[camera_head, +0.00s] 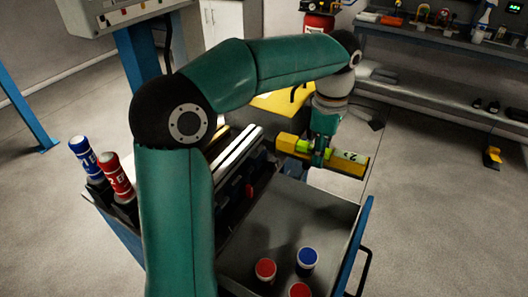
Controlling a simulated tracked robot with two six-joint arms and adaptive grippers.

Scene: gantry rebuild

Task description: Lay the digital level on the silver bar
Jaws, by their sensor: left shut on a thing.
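The yellow digital level (348,163), with green windows, is held crosswise in my left gripper (319,157). The gripper is shut on the level near its middle. The level appears above the grey drawer, to the right of the silver bar (238,150). The silver bar is a long shiny strip at the cabinet's back edge, partly hidden by my left arm. The level's left end is close to the bar in the picture; the height gap cannot be told. My right gripper is not in view.
The open grey drawer (277,221) holds red and blue capped cylinders (307,259) near the front. A blue bottle (86,155) and a red bottle (116,177) stand in holders at left. A shelf with tools (440,35) and a fire extinguisher (318,21) are behind.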

